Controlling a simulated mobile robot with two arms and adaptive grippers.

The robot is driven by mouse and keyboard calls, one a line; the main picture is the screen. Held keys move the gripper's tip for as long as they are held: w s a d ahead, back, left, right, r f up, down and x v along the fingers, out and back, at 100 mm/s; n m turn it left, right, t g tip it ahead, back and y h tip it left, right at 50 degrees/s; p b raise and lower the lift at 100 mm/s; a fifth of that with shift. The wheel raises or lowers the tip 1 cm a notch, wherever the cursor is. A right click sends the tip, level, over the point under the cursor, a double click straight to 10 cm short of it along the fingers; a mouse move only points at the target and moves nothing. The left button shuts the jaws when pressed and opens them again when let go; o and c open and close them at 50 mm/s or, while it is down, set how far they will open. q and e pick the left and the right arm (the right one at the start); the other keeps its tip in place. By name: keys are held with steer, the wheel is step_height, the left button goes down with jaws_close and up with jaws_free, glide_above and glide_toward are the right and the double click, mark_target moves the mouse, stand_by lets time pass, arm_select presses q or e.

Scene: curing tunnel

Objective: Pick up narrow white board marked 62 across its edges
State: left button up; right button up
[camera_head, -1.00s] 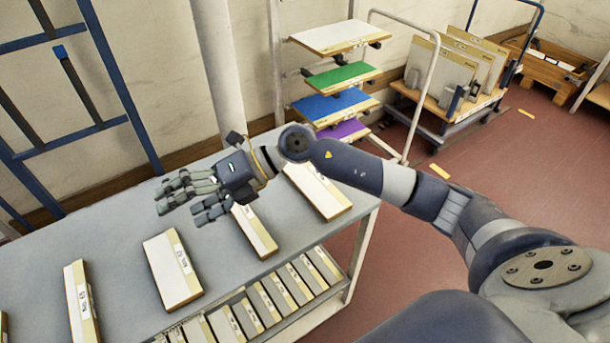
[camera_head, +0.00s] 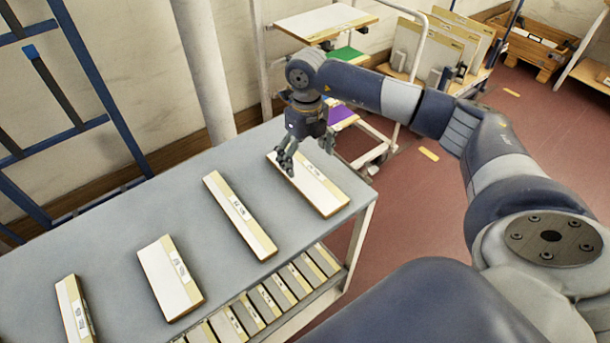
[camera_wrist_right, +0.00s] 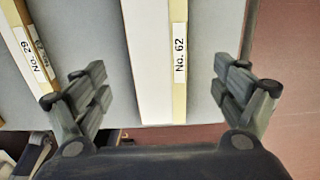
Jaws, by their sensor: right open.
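The white board marked No. 62 (camera_wrist_right: 153,60) has a tan strip with the label along one side. In the right wrist view it lies between the spread fingers of my right gripper (camera_wrist_right: 158,80), with a gap on both sides. In the head view, the board under my right gripper (camera_head: 307,158) is the rightmost board (camera_head: 322,193) on the grey table (camera_head: 215,250). The gripper points down above its far part, open and empty. Its label is too small to read there. My left gripper is not in view.
A board marked No. 29 (camera_wrist_right: 22,50) lies to the left in the wrist view. More boards (camera_head: 240,215) lie spaced across the table, with several on a shelf below. A rack with a white board (camera_head: 325,20) stands behind the gripper. A cart (camera_head: 440,80) stands beyond.

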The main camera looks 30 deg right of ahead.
mark_target(306, 177)
step_height(306, 177, down, 6)
steer(key=shift+s+a+r+p, duration=0.1)
steer(key=shift+s+r+p, duration=0.05)
steer(key=shift+p, duration=1)
steer(key=shift+f, duration=0.2)
steer(key=c, duration=1.2)
